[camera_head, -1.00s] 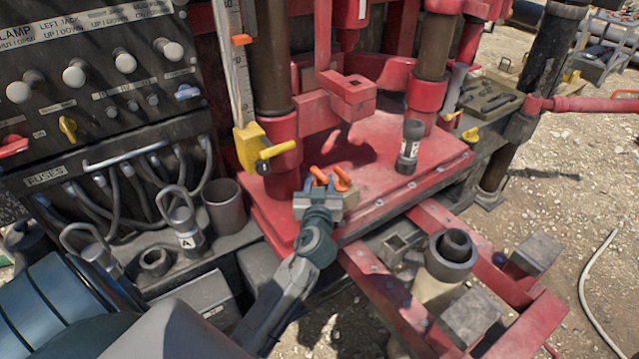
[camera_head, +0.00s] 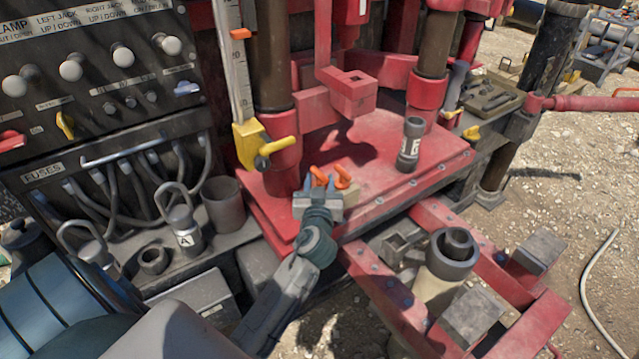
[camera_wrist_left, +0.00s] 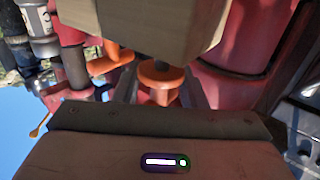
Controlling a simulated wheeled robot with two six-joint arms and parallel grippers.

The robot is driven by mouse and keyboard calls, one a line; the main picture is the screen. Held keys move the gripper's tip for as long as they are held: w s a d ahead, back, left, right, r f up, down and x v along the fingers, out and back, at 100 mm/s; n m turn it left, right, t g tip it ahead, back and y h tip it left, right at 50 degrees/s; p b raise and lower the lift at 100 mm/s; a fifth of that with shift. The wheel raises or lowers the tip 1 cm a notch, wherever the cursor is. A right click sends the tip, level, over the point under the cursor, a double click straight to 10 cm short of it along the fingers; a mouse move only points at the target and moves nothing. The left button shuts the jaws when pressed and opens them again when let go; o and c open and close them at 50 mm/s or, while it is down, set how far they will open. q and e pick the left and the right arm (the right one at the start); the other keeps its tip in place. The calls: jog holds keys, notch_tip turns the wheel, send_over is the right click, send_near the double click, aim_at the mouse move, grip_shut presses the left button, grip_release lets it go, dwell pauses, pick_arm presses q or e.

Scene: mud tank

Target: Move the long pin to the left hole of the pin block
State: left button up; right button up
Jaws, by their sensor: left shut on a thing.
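Two orange-handled pins show close together at the tan wooden pin block (camera_head: 351,194) on the red deck. My left gripper (camera_head: 318,183) is in front of the block, its jaws shut on the left orange pin (camera_head: 318,174). The other orange pin (camera_head: 342,177) is just to the right. In the left wrist view, the held pin's round orange head (camera_wrist_left: 160,74) is between the fingers, close to the block (camera_wrist_left: 150,25). The holes and the pin shafts are hidden, so I cannot tell the pin lengths or how deep they sit. My right gripper is out of view.
A yellow clamp handle (camera_head: 277,147) on a scale and a red post stand behind the gripper. A dark cylinder with a white label (camera_head: 411,143) stands on the deck at right. A red bracket (camera_head: 352,92) overhangs the deck. Lidded canisters and a cup (camera_head: 224,205) are at left.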

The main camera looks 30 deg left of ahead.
pick_arm(q)
jog(key=shift+f, duration=0.1)
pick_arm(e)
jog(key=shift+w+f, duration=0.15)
pick_arm(q)
jog(key=o, duration=1.2)
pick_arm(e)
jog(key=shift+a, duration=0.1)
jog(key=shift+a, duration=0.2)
pick_arm(q)
jog(key=b+v, duration=0.3)
jog(key=v, duration=0.8)
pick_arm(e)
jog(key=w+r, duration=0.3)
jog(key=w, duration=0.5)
pick_arm(q)
jog(key=shift+f, duration=0.15)
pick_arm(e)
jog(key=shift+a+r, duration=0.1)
